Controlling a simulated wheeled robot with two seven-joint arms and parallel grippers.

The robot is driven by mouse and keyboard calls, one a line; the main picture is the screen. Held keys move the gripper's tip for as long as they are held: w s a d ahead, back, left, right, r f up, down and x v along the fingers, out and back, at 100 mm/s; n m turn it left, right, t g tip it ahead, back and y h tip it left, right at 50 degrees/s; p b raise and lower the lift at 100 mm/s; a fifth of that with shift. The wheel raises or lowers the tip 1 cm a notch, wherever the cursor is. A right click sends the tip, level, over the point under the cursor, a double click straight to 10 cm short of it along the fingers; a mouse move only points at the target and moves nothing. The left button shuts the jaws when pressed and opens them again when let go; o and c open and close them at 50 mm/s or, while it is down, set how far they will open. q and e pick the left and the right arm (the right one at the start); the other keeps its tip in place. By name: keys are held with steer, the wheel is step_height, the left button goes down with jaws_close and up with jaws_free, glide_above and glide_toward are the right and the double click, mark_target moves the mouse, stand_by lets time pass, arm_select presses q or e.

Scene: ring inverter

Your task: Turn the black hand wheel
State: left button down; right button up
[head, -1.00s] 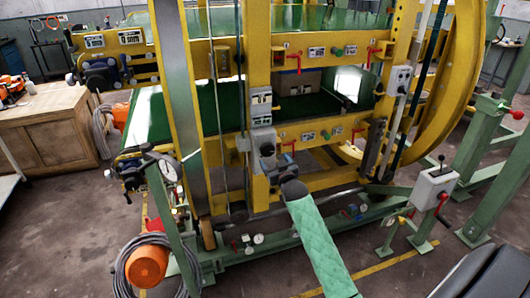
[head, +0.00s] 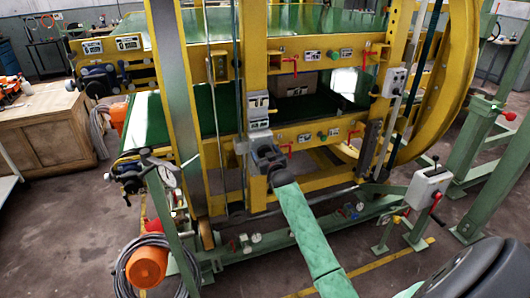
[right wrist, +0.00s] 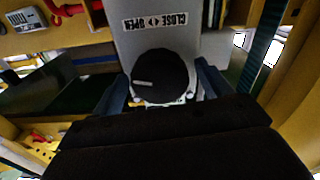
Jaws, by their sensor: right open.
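The black hand wheel (right wrist: 158,78) is a round black knob with a short white mark, below a "CLOSE / OPEN" label on a grey plate, in the right wrist view. My right gripper (right wrist: 162,92) is open, with one blue-grey finger on each side of the wheel. I cannot tell whether the fingers touch it. In the head view my right gripper (head: 264,158), at the end of the green-sleeved arm, is up against the grey control box (head: 259,135) on the yellow post and hides the wheel. My left gripper is not in view.
The yellow ring inverter frame (head: 181,110) fills the middle. Red handles (head: 291,62) and green knobs stick out along its beams. A grey box with a red-handled crank (head: 428,188) stands at right. A wooden cabinet (head: 48,130) is at left.

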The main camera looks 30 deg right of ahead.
steer(key=c, duration=1)
steer(key=shift+m, duration=0.4)
